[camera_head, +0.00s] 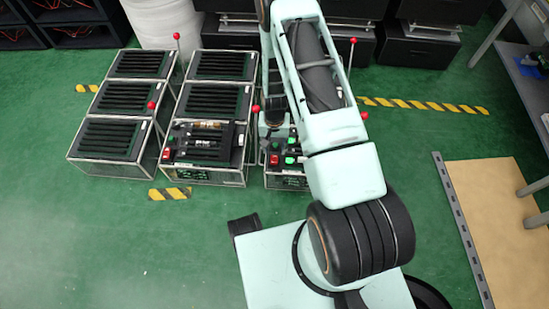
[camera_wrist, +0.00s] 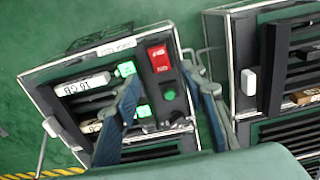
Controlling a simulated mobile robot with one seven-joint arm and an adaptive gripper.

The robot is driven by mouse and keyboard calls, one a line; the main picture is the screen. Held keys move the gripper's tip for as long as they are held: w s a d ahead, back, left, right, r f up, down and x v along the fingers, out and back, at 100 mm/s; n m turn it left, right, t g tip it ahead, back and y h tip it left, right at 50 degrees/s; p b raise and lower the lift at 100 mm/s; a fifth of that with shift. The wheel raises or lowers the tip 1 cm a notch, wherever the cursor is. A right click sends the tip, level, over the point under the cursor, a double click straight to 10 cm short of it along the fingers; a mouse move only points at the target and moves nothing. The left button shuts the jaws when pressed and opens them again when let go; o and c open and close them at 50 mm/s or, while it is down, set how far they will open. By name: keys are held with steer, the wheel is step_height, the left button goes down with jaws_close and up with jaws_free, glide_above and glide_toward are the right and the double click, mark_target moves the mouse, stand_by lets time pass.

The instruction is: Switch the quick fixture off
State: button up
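In the head view, the right front fixture (camera_head: 286,183) has a red switch (camera_head: 273,159) and green-lit buttons. My gripper (camera_head: 270,128) is low over its back part, partly hidden by my arm. In the wrist view, this fixture's panel (camera_wrist: 110,66) shows a red rocker switch (camera_wrist: 158,58), a round green button (camera_wrist: 168,95) and two lit green squares. My gripper (camera_wrist: 162,74) is open, with one finger on each side of the red switch area. Whether a finger touches the panel cannot be told.
A middle fixture (camera_head: 205,172) and a left fixture (camera_head: 102,139) stand beside it, with upright levers (camera_head: 257,109) ending in red knobs. Black boxes (camera_head: 420,45) stand behind. The green floor in front is clear.

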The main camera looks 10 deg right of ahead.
mark_target(274, 159)
step_height(274, 159, down, 7)
steer(key=shift+f+b, duration=0.15)
steer(key=shift+b, duration=0.95)
